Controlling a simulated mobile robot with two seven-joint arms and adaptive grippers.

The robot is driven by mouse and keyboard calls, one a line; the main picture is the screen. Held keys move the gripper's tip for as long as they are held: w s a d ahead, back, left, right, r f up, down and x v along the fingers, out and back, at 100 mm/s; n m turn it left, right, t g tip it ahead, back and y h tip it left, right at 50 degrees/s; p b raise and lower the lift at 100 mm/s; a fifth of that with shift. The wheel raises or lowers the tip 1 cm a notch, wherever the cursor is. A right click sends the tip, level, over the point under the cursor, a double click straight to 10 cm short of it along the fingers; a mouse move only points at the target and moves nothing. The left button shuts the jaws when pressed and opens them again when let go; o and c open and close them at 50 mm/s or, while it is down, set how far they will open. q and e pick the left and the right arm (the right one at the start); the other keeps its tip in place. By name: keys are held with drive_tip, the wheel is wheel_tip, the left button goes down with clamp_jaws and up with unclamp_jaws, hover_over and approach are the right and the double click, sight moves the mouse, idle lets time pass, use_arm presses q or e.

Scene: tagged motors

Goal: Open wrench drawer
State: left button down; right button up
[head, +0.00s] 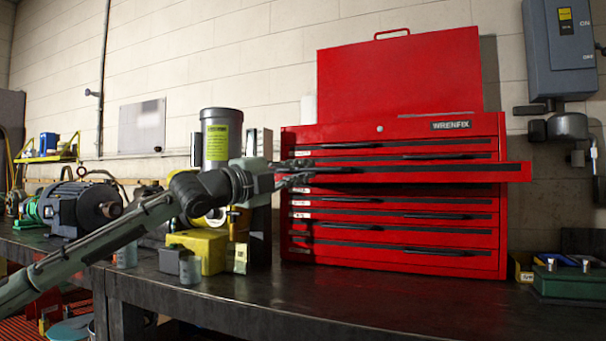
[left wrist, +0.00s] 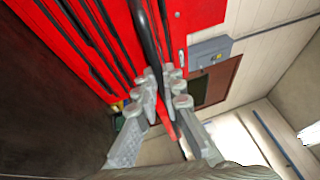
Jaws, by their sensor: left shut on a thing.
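The red tool chest (head: 400,232) stands on the dark workbench with its lid raised. One upper drawer (head: 450,172) sticks out in front of the others, partly pulled out. My left gripper (head: 300,172) is at the left part of that drawer's front, shut on its dark handle. In the left wrist view the fingers (left wrist: 165,95) close around the dark handle bar (left wrist: 145,40), next to the red drawer fronts. The drawer's inside is hidden from this low viewpoint. My right gripper is in neither view.
A yellow block (head: 203,250), a grey cylinder (head: 221,137) and a dark motor (head: 82,208) stand on the workbench (head: 250,300) left of the chest. A green box (head: 570,282) is at the right. The bench before the chest is clear.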

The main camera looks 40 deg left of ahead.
use_arm(q)
drive_tip(key=c, duration=1.6)
unclamp_jaws()
drive_tip(key=shift+c, duration=0.2)
drive_tip(key=shift+s, duration=0.1)
drive_tip(key=v, duration=0.7)
drive_tip(key=shift+s, duration=0.15)
